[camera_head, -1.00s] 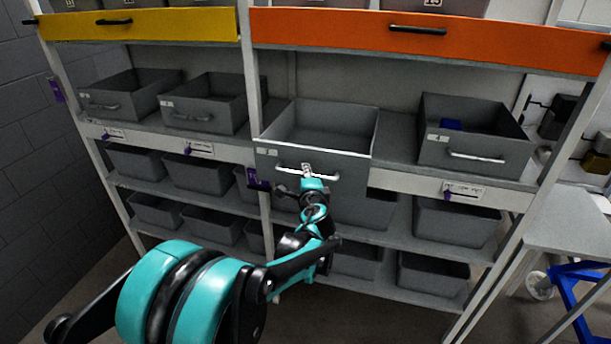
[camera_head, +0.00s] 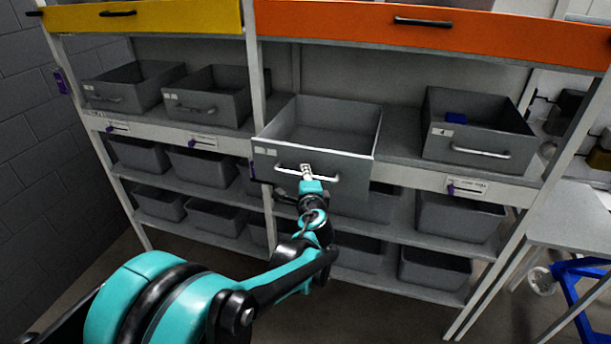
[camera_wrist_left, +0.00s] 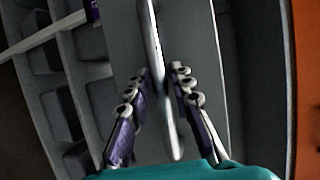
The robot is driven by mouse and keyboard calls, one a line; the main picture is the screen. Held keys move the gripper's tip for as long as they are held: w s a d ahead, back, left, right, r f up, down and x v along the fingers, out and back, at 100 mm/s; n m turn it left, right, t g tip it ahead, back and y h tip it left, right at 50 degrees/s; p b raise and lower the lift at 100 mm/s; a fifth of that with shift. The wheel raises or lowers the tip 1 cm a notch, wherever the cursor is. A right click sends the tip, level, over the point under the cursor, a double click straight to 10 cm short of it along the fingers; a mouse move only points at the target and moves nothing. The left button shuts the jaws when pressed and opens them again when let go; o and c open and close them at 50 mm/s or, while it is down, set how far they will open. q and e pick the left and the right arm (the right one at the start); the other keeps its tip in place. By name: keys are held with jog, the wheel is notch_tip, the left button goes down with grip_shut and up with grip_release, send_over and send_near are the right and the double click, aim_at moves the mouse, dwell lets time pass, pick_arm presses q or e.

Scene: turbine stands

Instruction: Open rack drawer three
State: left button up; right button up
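The grey drawer (camera_head: 310,178) in the middle bay sticks out well past the shelf front, and its empty inside shows from above. Its label is too small to read surely. Its pale bar handle (camera_head: 325,175) runs across the front. Contact at the very tips is hard to see. My right gripper is not in view.
Grey drawers stand to the left (camera_head: 205,100) and right (camera_head: 475,140) on the same shelf. Grey bins (camera_head: 435,268) fill the lower shelves. A yellow drawer (camera_head: 150,18) and an orange drawer (camera_head: 430,35) are above. A table (camera_head: 575,225) with a blue frame stands at the right.

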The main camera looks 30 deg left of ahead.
pick_arm(q)
jog(key=shift+s+d, duration=0.1)
jog(key=v, duration=1.2)
jog(key=s+d+f+n+g+h+b, duration=0.2)
jog(key=s+f+n+b, duration=0.25)
jog(key=f, duration=0.45)
jog(key=s+d+f+n+g+h+b, duration=0.2)
jog(key=s+f+n+b, duration=0.15)
jog(key=f+b, duration=0.4)
jog(key=s+d+f+n+g+h+b, duration=0.1)
jog(key=s+d+f+h+b, duration=0.1)
jog(key=s+d+f, duration=0.1)
jog(key=s+d+f+n+g+h+b, duration=0.1)
jog(key=s+d+f+n+h+b, duration=0.1)
jog(key=d+f, duration=0.4)
notch_tip(320, 180, down, 3)
jog(key=shift+s+r+n+h, duration=0.25)
jog(key=shift+s+h, duration=0.45)
jog(key=shift+s, duration=0.5)
jog(key=shift+d+f, duration=0.1)
